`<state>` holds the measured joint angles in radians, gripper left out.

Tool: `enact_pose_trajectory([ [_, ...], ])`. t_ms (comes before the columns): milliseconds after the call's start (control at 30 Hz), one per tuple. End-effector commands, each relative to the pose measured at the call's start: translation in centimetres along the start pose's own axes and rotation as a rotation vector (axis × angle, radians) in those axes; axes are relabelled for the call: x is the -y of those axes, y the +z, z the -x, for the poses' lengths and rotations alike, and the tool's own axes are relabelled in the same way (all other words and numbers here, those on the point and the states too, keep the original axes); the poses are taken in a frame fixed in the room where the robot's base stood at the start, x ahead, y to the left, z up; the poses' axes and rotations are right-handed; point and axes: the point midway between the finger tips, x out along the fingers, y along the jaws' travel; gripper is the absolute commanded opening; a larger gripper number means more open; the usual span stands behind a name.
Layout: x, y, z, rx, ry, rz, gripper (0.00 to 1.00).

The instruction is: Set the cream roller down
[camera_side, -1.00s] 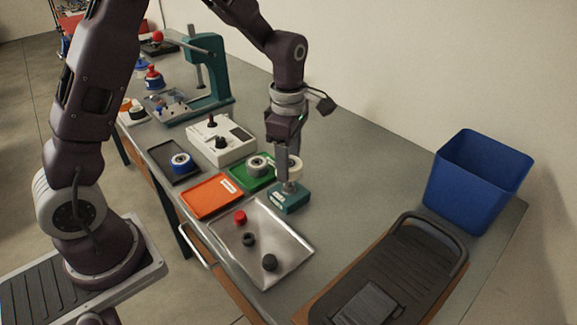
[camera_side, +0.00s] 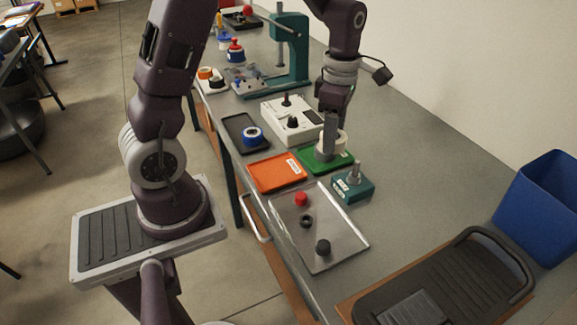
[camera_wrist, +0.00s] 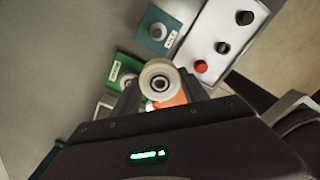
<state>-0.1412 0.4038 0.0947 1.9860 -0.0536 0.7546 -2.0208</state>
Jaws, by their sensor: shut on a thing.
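The cream roller (camera_wrist: 158,72) sits between my fingers in the wrist view, its round face with a grey hub showing. In the side view the cream roller (camera_side: 341,138) is held by my gripper (camera_side: 329,150), which is over the green tray (camera_side: 341,164). A greyish roller shape (camera_side: 322,156) is low by the fingertips at that tray; whether the held roller touches it or the tray is unclear. The teal block (camera_side: 352,187) with its upright metal post (camera_side: 355,171) stands right of the tray, its post bare.
The orange tray (camera_side: 277,173) lies left of the green one. A metal tray (camera_side: 335,228) in front holds a red knob (camera_side: 301,198) and dark knobs. A white control box (camera_side: 290,121) stands behind. A blue bin (camera_side: 545,205) is at right.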

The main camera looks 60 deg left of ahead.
Motion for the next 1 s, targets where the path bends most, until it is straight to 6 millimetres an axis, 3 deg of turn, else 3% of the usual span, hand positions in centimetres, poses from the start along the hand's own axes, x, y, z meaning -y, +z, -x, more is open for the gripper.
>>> enact_pose_trajectory([
  [100,0.2,-5.4,0.2,0.000,0.000,0.208,0.11],
  [200,1.2,-9.2,0.2,0.001,-0.001,0.376,0.11],
  [333,2.4,-12.0,0.1,0.001,-0.001,0.511,0.11],
  [800,2.8,-12.6,-9.1,-0.002,-0.005,0.540,0.11],
  [1000,2.6,-12.6,-9.9,0.002,0.001,0.539,0.11],
])
